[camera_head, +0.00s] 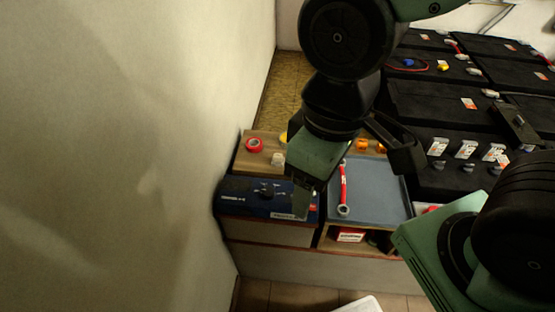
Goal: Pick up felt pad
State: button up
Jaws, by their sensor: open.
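I cannot pick out a felt pad for certain in the head view; it may be hidden behind my arm or too small to tell. My gripper (356,186) hangs over the low wooden cabinet, with its jaws open and spread apart. One finger is over the blue case side and the other is over the grey-blue tray (381,205). A red-handled wrench (343,190) lies at the tray's left side, seen between the fingers. I see nothing held in the jaws. My gripper and wrist hide part of the cabinet top.
A blue case (262,190) sits at the cabinet's left, near the wall. Behind it are a red tape roll (254,145) and a small white item (277,159). Black batteries (432,103) fill the right. A red-and-white box (350,236) sits in the shelf below the tray.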

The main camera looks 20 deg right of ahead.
jog(key=shift+w+f, duration=0.1)
jog(key=shift+w, duration=0.05)
jog(key=shift+c, duration=0.8)
jog(key=w+d+f+n+y+b, duration=0.15)
jog(key=w+f, duration=0.25)
jog(key=w, duration=0.4)
jog(key=w+d+f+n+y+b, duration=0.1)
jog(key=w+d+f+b, duration=0.15)
jog(key=w, duration=0.45)
jog(key=w+d+f+n+y+b, duration=0.1)
jog(key=w+f+b, duration=0.2)
jog(key=w+f, duration=0.35)
jog(key=w+d+f+n+t+b, duration=0.15)
jog(key=w+d+f, duration=0.25)
jog(key=w+d, duration=0.45)
send_near(280, 155)
jog(key=shift+t, duration=0.25)
jog(key=x, duration=0.4)
jog(key=shift+f, duration=0.4)
jog(key=shift+s+p+x, duration=0.2)
jog(key=shift+p+x, duration=0.35)
jog(key=shift+x, duration=2.2)
jog(key=shift+a, duration=0.2)
